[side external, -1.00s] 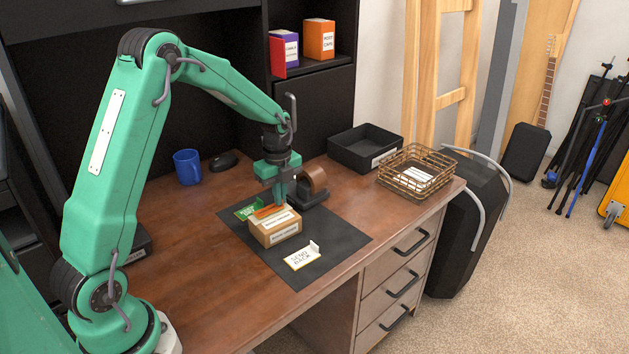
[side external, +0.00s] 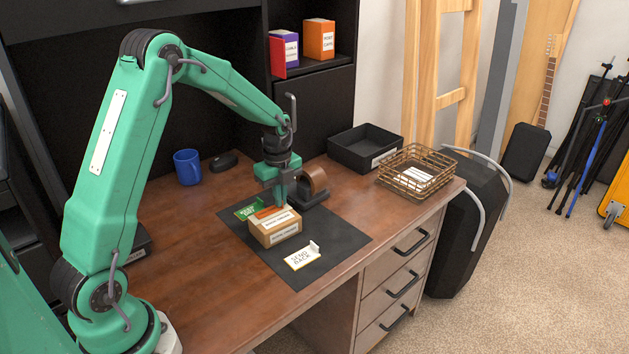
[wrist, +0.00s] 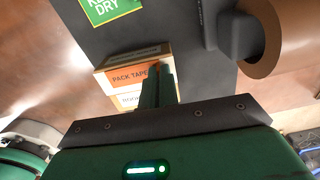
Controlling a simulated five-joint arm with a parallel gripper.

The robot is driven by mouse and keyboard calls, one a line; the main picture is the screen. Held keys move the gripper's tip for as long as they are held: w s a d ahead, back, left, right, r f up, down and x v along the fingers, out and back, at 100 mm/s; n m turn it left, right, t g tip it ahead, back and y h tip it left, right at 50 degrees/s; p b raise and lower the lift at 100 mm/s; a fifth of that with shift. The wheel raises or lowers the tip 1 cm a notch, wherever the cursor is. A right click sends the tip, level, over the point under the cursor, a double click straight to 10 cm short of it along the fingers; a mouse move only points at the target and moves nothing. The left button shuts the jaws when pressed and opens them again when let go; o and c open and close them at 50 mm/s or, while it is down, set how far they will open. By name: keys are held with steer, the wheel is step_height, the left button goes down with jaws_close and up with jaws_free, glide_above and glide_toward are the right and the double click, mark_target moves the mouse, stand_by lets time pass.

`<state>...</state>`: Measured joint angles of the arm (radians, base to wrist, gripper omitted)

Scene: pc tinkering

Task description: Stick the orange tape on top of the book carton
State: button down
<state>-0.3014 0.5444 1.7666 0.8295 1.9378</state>
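The book carton (side external: 283,236) is a small brown box with white labels, standing on the dark mat. The orange tape (side external: 266,211), lettered PACK TAPE in the wrist view (wrist: 128,77), lies flat along the back part of the carton's top, beside a white label. My gripper (side external: 279,204) points down at the tape's right end. Its fingers are close together in the wrist view (wrist: 157,78) and appear shut on the tape's end; the exact grip is hidden by the fingers. Whether the tape fully touches the carton cannot be told.
A green KEEP DRY label (side external: 246,212) lies behind the carton, and a SEND BACK card (side external: 301,257) lies in front. A tape dispenser (side external: 313,182) stands close behind my gripper. A black tray (side external: 352,153) and wire basket (side external: 402,184) stand farther right. A blue mug (side external: 187,167) is at the back left.

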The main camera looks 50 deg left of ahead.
steer(key=shift+f, duration=0.1)
steer(key=c, duration=1.6)
jaws_free()
steer(key=shift+r, duration=3.95)
steer(key=shift+s, duration=0.1)
